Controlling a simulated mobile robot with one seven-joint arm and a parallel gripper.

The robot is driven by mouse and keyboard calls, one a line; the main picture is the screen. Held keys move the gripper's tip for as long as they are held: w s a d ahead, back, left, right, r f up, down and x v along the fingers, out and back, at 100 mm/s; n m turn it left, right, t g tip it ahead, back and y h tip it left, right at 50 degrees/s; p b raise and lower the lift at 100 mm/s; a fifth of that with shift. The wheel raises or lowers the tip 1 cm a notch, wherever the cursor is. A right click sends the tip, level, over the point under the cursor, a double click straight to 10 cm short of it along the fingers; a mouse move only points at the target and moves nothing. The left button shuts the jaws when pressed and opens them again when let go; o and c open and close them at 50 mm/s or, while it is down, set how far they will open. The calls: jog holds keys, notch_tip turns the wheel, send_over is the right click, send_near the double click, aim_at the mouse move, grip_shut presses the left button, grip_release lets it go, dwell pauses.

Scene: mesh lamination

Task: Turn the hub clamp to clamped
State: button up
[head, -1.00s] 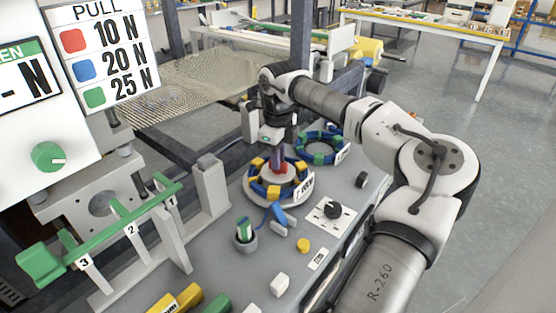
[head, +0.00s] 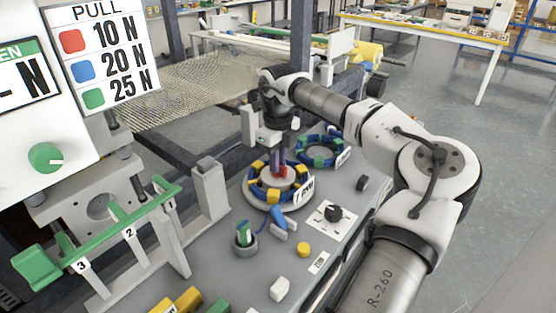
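The hub clamp, a small red part (head: 282,171), sits at the middle of the pale hub inside a blue and yellow ring (head: 262,190) on the grey bench. The ring carries a white tag that seems to read RAW. My gripper (head: 278,162) points down over the hub from above, its dark purplish fingers at the red part. The fingers overlap the clamp in this view, so I cannot tell whether they grip it. The clamp's far side is hidden.
A second ring, blue and green (head: 320,151), lies behind to the right. A black knob (head: 333,213) on a white plate, a yellow button (head: 303,249) and a grey cup (head: 245,240) with a green and blue piece are nearby. A green-barred rack (head: 125,228) stands left.

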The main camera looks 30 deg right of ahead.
jog(key=o, duration=0.4)
jog(key=shift+c, duration=0.2)
notch_tip(320, 180, up, 14)
jog(key=b, duration=0.1)
jog(key=shift+b, duration=0.3)
jog(key=shift+f, duration=0.1)
